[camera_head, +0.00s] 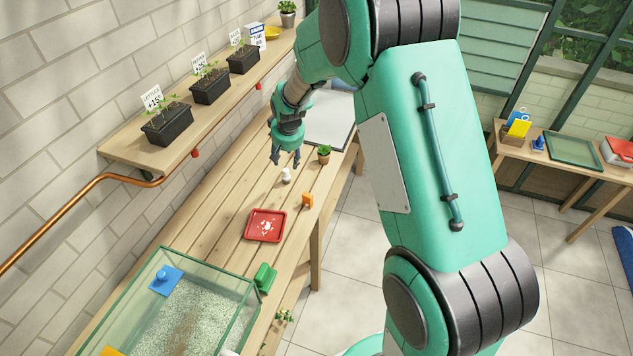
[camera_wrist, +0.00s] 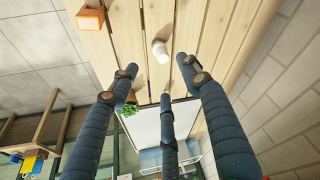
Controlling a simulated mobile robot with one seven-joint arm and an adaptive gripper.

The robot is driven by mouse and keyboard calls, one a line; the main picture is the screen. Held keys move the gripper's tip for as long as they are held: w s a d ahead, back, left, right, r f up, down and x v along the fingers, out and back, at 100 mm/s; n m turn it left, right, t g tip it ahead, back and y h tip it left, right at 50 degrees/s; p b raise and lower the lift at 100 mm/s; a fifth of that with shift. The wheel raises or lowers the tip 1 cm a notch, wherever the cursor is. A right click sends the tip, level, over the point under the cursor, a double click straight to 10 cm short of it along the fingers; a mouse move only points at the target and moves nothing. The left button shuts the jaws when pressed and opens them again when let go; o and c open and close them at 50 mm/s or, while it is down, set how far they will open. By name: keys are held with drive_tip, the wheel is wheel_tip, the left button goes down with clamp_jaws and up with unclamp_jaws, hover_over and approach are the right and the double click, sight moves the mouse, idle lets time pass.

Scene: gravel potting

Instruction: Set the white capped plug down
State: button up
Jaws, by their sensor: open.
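The white capped plug (camera_head: 286,175) stands on the wooden bench in the head view. It also shows in the wrist view (camera_wrist: 160,50), resting on the planks just beyond my fingertips. My gripper (camera_head: 285,163) is open and empty, a little behind the plug and apart from it. In the wrist view its dark fingers (camera_wrist: 165,85) are spread, with nothing between them. The wooden bench (camera_head: 205,225) has bare planks around the plug.
A small potted plant (camera_head: 324,153) stands right of my gripper, with a white tray (camera_head: 328,118) behind. An orange block (camera_head: 307,200), a red tray (camera_head: 265,225), a green object (camera_head: 265,277) and a glass tank (camera_head: 215,280) lie nearer. A shelf (camera_head: 125,152) with black pots runs along the left wall.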

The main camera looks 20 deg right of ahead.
drive_tip(key=s+a+r+t, duration=0.1)
drive_tip(key=s+a+r, duration=0.2)
drive_tip(key=s+r, duration=1.7)
drive_tip(key=s+a+r, duration=0.1)
drive_tip(key=s+r, duration=0.3)
drive_tip(key=s, duration=0.8)
drive_tip(key=s+a+r, duration=0.1)
drive_tip(key=s+r, duration=0.3)
drive_tip(key=s, duration=0.8)
drive_tip(key=shift+s+a+n+t, duration=0.25)
drive_tip(key=shift+s+n+t, duration=0.1)
drive_tip(key=shift+n+t, duration=0.05)
